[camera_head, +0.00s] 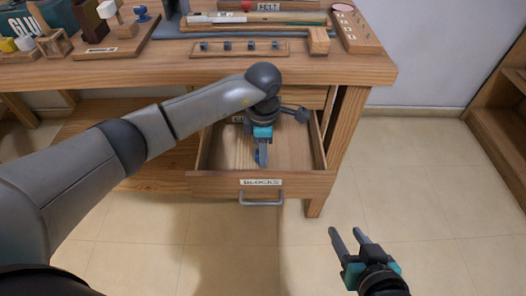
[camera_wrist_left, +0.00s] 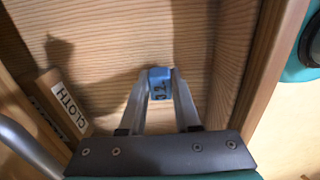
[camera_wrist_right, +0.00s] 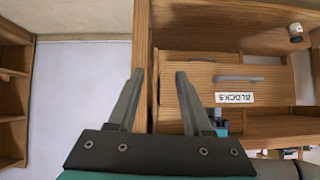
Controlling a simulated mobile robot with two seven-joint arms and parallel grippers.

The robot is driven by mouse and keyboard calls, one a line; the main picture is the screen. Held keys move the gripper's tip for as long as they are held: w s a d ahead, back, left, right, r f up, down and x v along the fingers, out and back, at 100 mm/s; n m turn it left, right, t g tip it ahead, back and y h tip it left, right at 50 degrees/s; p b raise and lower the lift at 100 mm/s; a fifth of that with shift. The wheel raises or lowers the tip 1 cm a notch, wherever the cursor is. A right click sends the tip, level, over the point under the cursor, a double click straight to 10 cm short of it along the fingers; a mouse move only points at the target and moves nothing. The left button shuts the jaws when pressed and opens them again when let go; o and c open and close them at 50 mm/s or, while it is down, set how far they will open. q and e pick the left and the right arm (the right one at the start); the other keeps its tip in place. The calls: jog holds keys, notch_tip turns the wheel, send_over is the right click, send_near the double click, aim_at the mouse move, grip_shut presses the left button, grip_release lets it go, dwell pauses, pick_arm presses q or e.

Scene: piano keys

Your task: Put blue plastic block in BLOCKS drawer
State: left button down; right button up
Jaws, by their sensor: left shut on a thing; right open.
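The BLOCKS drawer (camera_head: 220,184) is pulled open under the workbench, with its label and metal handle on the front. My left gripper (camera_head: 262,160) reaches down inside the drawer. It is shut on the blue plastic block (camera_wrist_left: 160,76), held between its fingertips over the drawer's wooden floor. In the head view only a little blue shows beside the fingers. I cannot tell whether the block touches the drawer floor. My right gripper (camera_head: 346,244) is open and empty, low in front of the bench to the right of the drawer. The drawer front also shows in the right wrist view (camera_wrist_right: 190,104).
The workbench top (camera_head: 130,74) holds racks, tools and a small wooden block. Shelves (camera_head: 504,110) stand at the right. The tiled floor ahead is clear.

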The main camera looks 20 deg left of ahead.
pick_arm(q)
jog(key=shift+f, duration=0.15)
jog(key=c, duration=0.6)
grip_release()
